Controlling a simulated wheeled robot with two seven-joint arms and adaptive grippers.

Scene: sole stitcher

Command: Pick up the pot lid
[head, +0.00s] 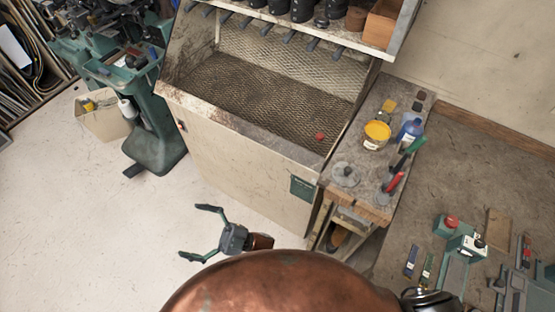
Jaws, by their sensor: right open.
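The pot lid (345,175) appears to be the grey round disc with a small dark knob. It lies flat on the small wooden bench (352,155), at the bench's left edge near the front. A pot with yellow contents (377,133) stands behind it. My right gripper (192,232) is open and empty, with its two fingers spread to the left. It is over the pale floor, in front of the cabinet, well to the left of the lid and apart from it. My left gripper is not in view.
The beige mesh-topped cabinet (245,150) stands left of the bench. A bench with a green device (456,262) is at right. The floor (90,230) at left is clear.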

